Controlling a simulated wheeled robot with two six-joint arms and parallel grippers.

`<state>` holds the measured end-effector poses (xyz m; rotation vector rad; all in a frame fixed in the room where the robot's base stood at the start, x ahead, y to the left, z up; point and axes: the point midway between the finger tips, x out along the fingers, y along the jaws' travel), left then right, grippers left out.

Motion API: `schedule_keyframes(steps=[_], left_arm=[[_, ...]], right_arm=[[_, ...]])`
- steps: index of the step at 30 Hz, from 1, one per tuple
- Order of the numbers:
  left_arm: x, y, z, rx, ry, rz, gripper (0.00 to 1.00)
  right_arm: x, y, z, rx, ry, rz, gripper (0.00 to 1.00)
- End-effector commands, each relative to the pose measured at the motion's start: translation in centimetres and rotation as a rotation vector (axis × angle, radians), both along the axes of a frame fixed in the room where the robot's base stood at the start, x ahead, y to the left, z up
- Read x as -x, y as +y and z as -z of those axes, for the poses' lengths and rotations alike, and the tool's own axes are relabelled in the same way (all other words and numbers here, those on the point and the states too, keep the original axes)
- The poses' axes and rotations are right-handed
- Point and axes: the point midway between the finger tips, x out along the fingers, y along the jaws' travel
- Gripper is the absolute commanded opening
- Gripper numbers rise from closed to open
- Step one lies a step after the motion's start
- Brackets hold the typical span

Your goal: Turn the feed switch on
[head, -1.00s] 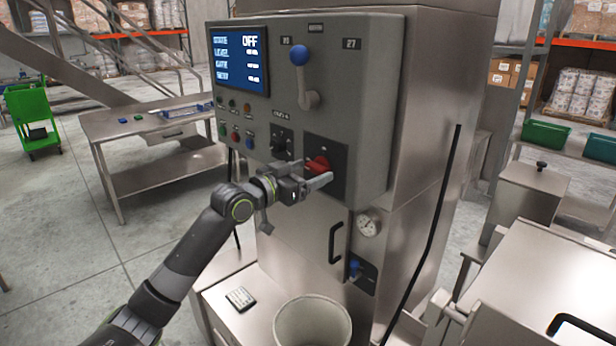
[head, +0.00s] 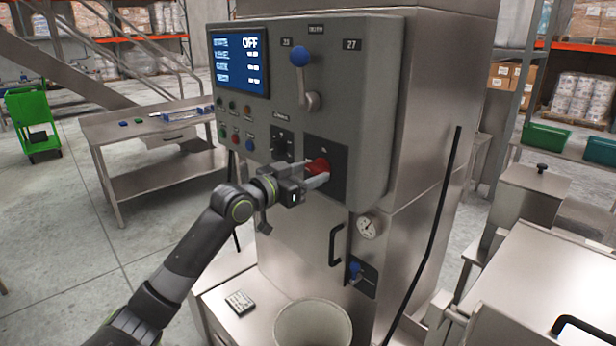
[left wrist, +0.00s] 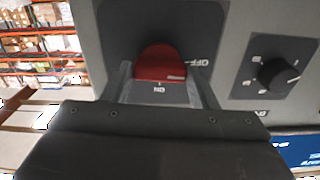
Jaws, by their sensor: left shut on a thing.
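The feed switch is a red rotary knob (head: 318,166) on a dark square plate (head: 338,160), low on the front of the grey control box. In the left wrist view the red knob (left wrist: 161,62) sits between my two fingers, with the words OFF beside it and ON by its lower edge. A pale mark shows on the knob's lower right edge. My left gripper (head: 318,178) is shut on the knob, and its fingers hide part of it. The display (head: 240,62) reads OFF at the top. My right gripper is not in view.
A black selector knob (head: 281,148) is left of the switch, with coloured buttons (head: 236,122) further left. A blue-balled lever (head: 300,57) is above. A handle (head: 335,245), a gauge (head: 369,226) and a pale bin (head: 313,322) are below.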

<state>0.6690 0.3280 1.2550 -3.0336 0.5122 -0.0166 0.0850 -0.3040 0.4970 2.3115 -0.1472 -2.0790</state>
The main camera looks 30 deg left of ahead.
Motion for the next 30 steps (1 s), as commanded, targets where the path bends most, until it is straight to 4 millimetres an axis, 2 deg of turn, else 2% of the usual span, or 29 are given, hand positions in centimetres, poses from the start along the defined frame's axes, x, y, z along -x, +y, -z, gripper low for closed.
schedule_keyframes(steps=[15, 30], left_arm=[[0.0, 0.0, 0.3, -0.402, -0.142, 0.001, 0.3], [0.0, 0.0, 0.2, -0.849, -0.297, 0.0, 0.3]], right_arm=[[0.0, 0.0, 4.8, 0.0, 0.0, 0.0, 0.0], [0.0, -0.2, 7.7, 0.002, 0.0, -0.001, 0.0]])
